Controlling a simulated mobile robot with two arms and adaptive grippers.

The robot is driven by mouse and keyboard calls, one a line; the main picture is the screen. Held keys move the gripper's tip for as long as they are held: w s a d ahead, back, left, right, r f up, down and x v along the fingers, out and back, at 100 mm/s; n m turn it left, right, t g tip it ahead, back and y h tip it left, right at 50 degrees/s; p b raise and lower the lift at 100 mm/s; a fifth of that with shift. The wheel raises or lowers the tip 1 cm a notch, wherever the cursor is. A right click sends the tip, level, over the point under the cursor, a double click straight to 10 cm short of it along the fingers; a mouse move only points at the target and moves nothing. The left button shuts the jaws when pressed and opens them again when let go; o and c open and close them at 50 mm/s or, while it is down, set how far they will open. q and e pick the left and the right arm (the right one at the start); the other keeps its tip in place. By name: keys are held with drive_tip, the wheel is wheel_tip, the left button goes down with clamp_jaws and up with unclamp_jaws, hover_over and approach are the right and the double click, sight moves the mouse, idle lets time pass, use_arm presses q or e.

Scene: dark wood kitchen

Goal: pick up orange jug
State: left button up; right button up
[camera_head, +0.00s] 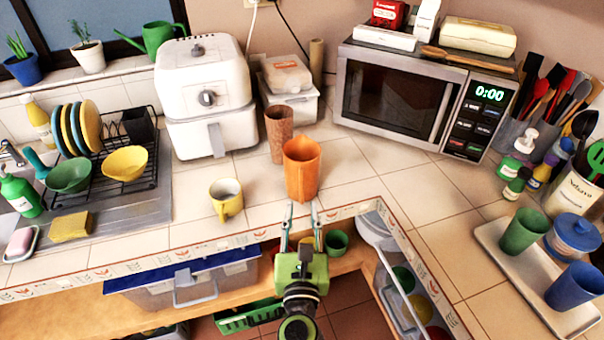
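The orange jug (301,170) stands upright on the tiled counter near its front edge, at the inner corner, in the head view. My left gripper (302,206) reaches up from the bottom of the picture, with its green body below the counter edge. Its two thin fingers are spread apart and empty, pointing at the jug. The fingertips are close to the lower part of the jug; I cannot tell whether they touch it. My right gripper is not in view.
A brown tumbler (279,134) stands just behind and left of the jug. A yellow mug (226,200) stands to the left near the edge. The white air fryer (204,95) and the microwave (398,100) stand behind. Open shelves lie below the counter. Counter right of the jug is clear.

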sight(302, 187)
use_arm(q)
drive_tip(key=w, duration=0.3)
drive_tip(key=shift+w+p, duration=0.3)
drive_tip(key=shift+w+r+p, duration=0.2)
drive_tip(key=shift+w+p, duration=0.15)
drive_tip(key=shift+w, duration=0.15)
drive_tip(key=w+p, duration=0.1)
drive_tip(key=w, duration=0.2)
drive_tip(key=shift+w, duration=0.3)
drive_tip(key=shift+w+f, duration=0.15)
drive_tip(key=shift+w, duration=0.25)
clamp_jaws()
